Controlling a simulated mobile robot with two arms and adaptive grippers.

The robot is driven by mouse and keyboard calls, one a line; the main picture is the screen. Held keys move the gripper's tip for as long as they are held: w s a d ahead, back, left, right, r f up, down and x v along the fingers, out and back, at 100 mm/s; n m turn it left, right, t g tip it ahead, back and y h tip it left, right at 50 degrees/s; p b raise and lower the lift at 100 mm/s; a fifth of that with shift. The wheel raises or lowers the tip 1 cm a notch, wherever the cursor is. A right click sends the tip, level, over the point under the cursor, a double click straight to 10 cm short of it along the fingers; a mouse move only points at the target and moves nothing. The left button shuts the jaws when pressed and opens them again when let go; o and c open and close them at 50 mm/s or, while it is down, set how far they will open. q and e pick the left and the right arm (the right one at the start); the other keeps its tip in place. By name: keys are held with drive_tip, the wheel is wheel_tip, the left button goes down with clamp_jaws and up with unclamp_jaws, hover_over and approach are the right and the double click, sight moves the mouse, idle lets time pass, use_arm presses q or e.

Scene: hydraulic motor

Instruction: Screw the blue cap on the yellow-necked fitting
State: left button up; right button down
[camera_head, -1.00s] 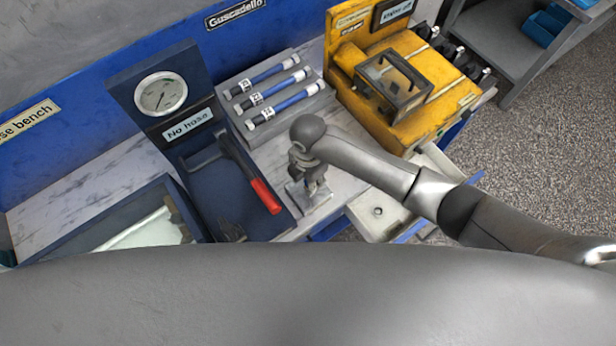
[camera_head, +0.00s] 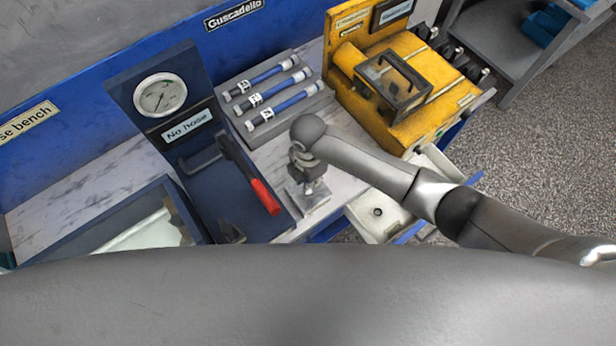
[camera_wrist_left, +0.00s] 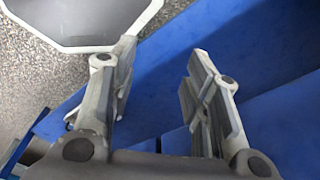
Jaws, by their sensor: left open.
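I cannot make out the blue cap or the yellow-necked fitting in either view. My right gripper (camera_head: 309,184) hangs from the arm coming in from the right, pointing down over a small pale metal plate (camera_head: 318,199) at the bench's front edge. Its fingers are small and partly hidden by the wrist, so I cannot tell whether they are open or hold anything. My left gripper (camera_wrist_left: 162,55) shows in the left wrist view with its two fingers wide apart and nothing between them. Blue panels (camera_wrist_left: 268,50) lie behind it. It does not show in the head view.
A blue tray (camera_head: 215,195) holds a red-handled tool (camera_head: 262,195) below a gauge (camera_head: 160,95). A grey rack (camera_head: 228,88) holds three blue hoses. A yellow machine (camera_head: 400,80) stands at right, with an open drawer (camera_head: 378,212) below. A grey bin (camera_wrist_left: 80,20) shows in the wrist view.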

drive_tip(key=m, duration=0.4)
drive_tip(key=shift+m, duration=0.4)
drive_tip(key=shift+m, duration=0.8)
drive_tip(key=m, duration=0.4)
drive_tip(key=shift+f, duration=0.1)
drive_tip(key=c, duration=1.6)
unclamp_jaws()
drive_tip(key=shift+o, duration=0.2)
drive_tip(key=shift+r, duration=1.75)
